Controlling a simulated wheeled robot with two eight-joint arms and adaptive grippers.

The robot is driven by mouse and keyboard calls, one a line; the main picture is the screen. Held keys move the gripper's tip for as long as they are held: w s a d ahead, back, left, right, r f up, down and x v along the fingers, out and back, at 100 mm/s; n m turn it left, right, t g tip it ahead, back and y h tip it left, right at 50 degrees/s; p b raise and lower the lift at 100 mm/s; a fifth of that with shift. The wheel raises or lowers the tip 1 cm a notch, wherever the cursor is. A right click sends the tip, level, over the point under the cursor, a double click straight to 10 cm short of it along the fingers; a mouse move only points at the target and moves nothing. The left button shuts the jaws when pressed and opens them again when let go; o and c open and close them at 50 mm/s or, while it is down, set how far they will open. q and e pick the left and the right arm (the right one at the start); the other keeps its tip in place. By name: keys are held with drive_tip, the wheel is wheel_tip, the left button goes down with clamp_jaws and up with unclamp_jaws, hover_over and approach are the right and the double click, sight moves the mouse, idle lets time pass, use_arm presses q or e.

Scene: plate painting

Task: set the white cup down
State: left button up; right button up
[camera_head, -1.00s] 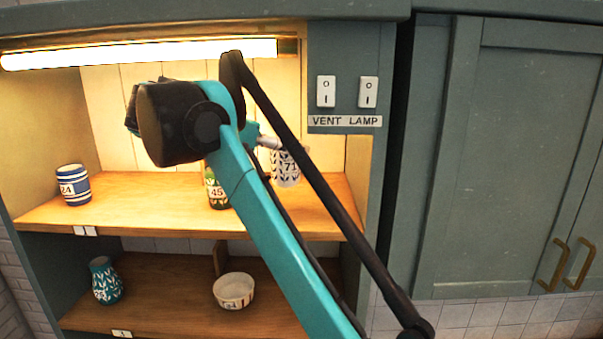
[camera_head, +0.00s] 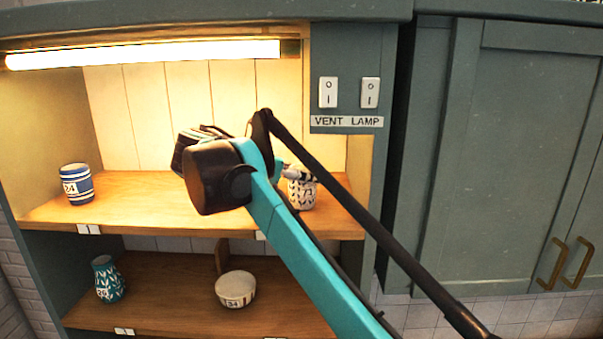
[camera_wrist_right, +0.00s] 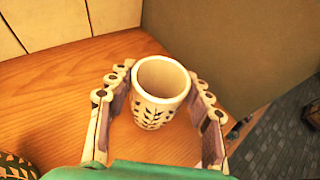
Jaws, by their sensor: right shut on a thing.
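The white cup (camera_head: 301,194) with a dark leaf pattern is at the right end of the upper shelf (camera_head: 140,190). My right gripper (camera_head: 296,174) is shut on it, and my arm partly hides it in the head view. In the right wrist view the cup (camera_wrist_right: 155,108) is upright with its open mouth toward the camera. The fingers of my right gripper (camera_wrist_right: 160,88) lie on either side of it. The cup's base is at or very close to the wooden shelf (camera_wrist_right: 65,95); I cannot tell whether it touches. My left gripper is not in view.
A blue-striped cup (camera_head: 76,184) stands at the upper shelf's left. A teal vase (camera_head: 107,280) and a white bowl (camera_head: 236,288) stand on the lower shelf. A patterned object (camera_wrist_right: 14,168) shows at the wrist view's lower left. A side wall (camera_wrist_right: 225,45) is close to the cup.

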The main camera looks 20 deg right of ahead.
drive_tip(key=o, duration=1.3)
drive_tip(key=shift+a+f, duration=0.1)
drive_tip(key=v, duration=1.2)
drive_tip(key=shift+r+b, duration=0.2)
drive_tip(key=shift+b, duration=0.2)
